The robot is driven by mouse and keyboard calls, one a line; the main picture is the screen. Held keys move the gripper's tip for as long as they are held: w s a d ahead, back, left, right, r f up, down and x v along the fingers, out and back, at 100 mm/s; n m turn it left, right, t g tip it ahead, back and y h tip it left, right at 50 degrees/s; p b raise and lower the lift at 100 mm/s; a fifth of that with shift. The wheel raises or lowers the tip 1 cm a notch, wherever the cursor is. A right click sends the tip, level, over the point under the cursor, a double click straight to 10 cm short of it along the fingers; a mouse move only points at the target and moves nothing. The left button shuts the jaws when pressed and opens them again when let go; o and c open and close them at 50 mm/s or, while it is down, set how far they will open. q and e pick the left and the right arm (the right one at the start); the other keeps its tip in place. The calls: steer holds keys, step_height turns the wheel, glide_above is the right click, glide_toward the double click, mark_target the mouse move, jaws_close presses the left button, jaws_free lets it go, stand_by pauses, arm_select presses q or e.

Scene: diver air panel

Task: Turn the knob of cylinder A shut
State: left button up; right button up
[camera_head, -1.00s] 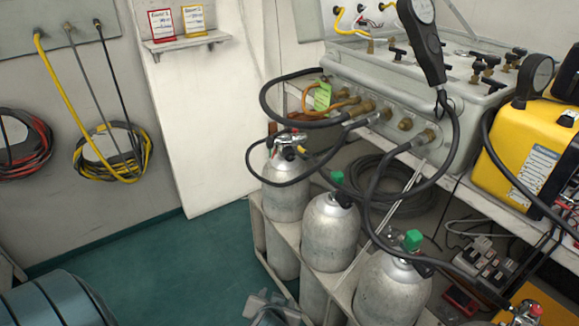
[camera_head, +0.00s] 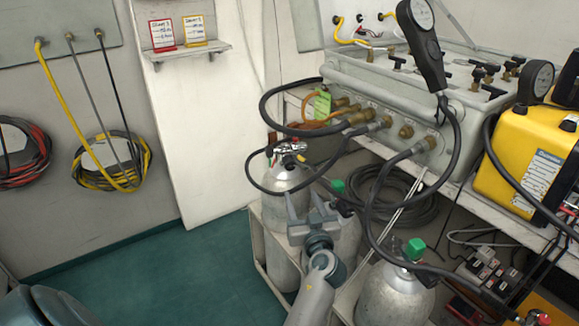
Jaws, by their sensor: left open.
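Several grey gas cylinders stand in a rack below the air panel; I can read no letter on them, so I cannot tell which is A. The left cylinder (camera_head: 287,178) has a chrome valve with a red part (camera_head: 290,147). The middle cylinder has a green knob (camera_head: 337,186), and the front cylinder (camera_head: 392,298) has another green knob (camera_head: 415,249). My left gripper (camera_head: 309,203) is open and empty, in front of the left and middle cylinders and partly hiding them. It does not visibly hold any knob. My right gripper is not in view.
Black hoses (camera_head: 370,210) loop from the grey air panel (camera_head: 400,100) down to the cylinders. A yellow case (camera_head: 530,155) stands on the shelf at right. A small shelf (camera_head: 186,50) with two cards is on the wall. Green floor (camera_head: 190,275) at left is clear.

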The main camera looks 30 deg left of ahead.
mark_target(290, 167)
arm_select(q)
steer(key=x, duration=1.7)
steer(key=shift+w+a+f+p, duration=0.1)
steer(key=shift+a+f+p, duration=0.1)
steer(key=shift+p, duration=0.2)
steer(key=shift+c, duration=0.6)
steer(key=c, duration=0.9)
